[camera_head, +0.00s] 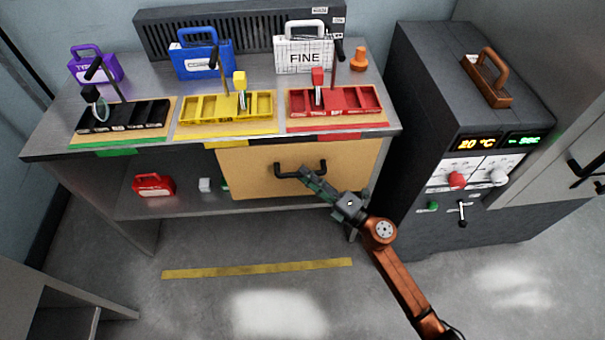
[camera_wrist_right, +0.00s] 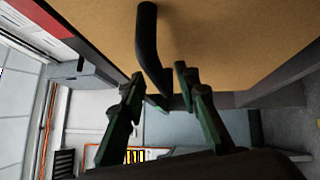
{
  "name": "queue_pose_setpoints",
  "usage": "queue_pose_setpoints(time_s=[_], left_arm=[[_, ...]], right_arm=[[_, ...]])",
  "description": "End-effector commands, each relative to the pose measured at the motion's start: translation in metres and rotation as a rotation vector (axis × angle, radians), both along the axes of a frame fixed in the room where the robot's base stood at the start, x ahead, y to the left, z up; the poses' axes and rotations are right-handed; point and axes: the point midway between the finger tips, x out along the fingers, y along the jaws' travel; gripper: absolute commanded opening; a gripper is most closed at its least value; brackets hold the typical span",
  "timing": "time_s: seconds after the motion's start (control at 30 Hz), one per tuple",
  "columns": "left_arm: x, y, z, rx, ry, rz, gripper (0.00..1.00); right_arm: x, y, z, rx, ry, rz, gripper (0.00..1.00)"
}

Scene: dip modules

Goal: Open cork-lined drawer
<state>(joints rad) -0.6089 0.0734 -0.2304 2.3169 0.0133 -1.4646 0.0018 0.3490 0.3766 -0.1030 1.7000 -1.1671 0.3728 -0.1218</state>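The drawer (camera_head: 250,180) has a tan, cork-coloured front under the right part of the bench and looks closed. In the right wrist view the handle (camera_wrist_right: 148,45) stands out from the tan front (camera_wrist_right: 225,40). My right gripper (camera_head: 308,174) is at the right part of the handle. In the wrist view its fingers (camera_wrist_right: 160,82) are spread apart, with the handle's end between them; I see no clear contact. My left gripper is not in view.
The bench top (camera_head: 55,125) holds black, yellow and red trays and purple, blue and white cases. A red case (camera_head: 153,185) and a small white block (camera_head: 205,185) sit on the lower shelf. A dark cabinet (camera_head: 415,100) stands right. The floor in front is clear.

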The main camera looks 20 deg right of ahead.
Motion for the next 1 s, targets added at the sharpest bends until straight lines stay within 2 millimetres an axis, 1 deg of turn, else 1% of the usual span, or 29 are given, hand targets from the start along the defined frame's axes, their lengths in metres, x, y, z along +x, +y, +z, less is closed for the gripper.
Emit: queue_pose_setpoints(time_s=[0.03,0.13,0.43,0.87,1.0], left_arm=[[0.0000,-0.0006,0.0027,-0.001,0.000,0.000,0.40],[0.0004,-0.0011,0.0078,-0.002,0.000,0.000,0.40],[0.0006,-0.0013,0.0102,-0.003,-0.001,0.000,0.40],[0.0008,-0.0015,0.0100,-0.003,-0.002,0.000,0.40],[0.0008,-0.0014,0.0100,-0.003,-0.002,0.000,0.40]], right_arm=[[0.0046,0.0033,-0.0004,0.000,0.000,0.001,0.29],[0.0094,0.0073,0.0009,0.000,0.000,0.001,0.29],[0.0114,0.0085,0.0018,0.001,0.001,0.000,0.29],[0.0112,0.0082,0.0015,0.002,0.001,0.000,0.01],[0.0112,0.0081,0.0013,0.001,0.002,0.000,0.00]])
